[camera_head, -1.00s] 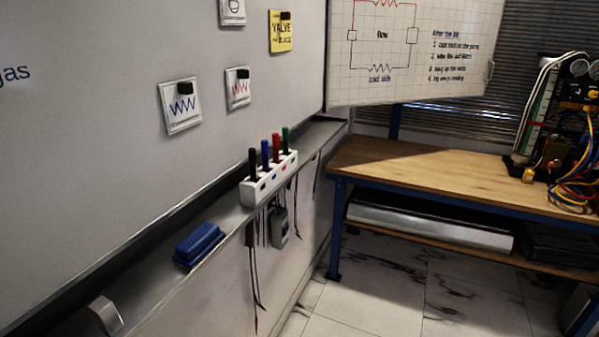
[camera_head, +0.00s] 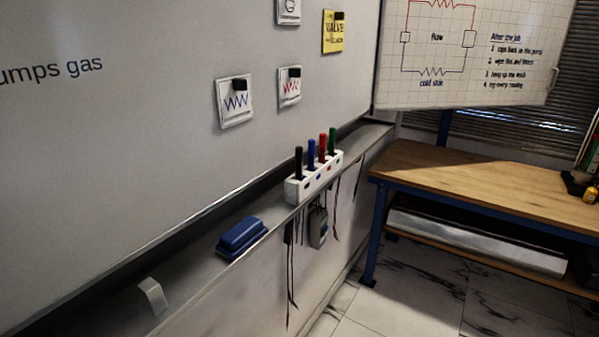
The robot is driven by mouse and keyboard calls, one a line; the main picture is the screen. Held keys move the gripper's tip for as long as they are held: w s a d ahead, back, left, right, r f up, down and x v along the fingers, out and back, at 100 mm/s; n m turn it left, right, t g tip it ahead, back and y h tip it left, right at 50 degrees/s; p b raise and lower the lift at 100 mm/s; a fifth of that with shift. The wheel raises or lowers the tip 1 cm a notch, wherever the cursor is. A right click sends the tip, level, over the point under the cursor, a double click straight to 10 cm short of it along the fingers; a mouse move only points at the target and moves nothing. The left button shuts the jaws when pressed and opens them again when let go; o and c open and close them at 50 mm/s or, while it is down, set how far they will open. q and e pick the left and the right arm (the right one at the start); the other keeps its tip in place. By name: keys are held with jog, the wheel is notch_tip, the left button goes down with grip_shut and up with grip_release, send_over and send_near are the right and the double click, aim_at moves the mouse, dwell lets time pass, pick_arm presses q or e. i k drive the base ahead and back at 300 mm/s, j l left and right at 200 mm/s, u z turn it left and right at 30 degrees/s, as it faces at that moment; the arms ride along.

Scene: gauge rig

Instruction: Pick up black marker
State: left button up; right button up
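The black marker (camera_head: 298,162) stands upright in the white marker holder (camera_head: 300,192) on the whiteboard's ledge. It is the leftmost and nearest of the markers there. A blue marker (camera_head: 311,155), a red marker (camera_head: 322,148) and a green marker (camera_head: 332,142) stand in a row behind it to the right. The lower part of each marker is hidden inside the holder. Neither of my grippers shows in the head view.
A blue eraser (camera_head: 242,236) and a grey clip-like piece (camera_head: 153,296) are on the ledge (camera_head: 200,262) nearer to me. Dark leads and a grey meter (camera_head: 318,227) hang below the holder. A wooden workbench (camera_head: 470,185) stands at right; tiled floor is open before it.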

aim_at(298, 150)
jog(key=l+u, duration=0.15)
jog(key=u, duration=0.2)
jog(key=i+l+u, duration=0.1)
jog(key=u, duration=0.3)
jog(key=l+u, duration=0.45)
jog(key=l, duration=0.45)
jog(key=l+u, duration=0.2)
jog(key=l, duration=2.7)
jog(key=i, duration=0.35)
jog(key=j+u, duration=0.05)
jog(key=j, duration=0.05)
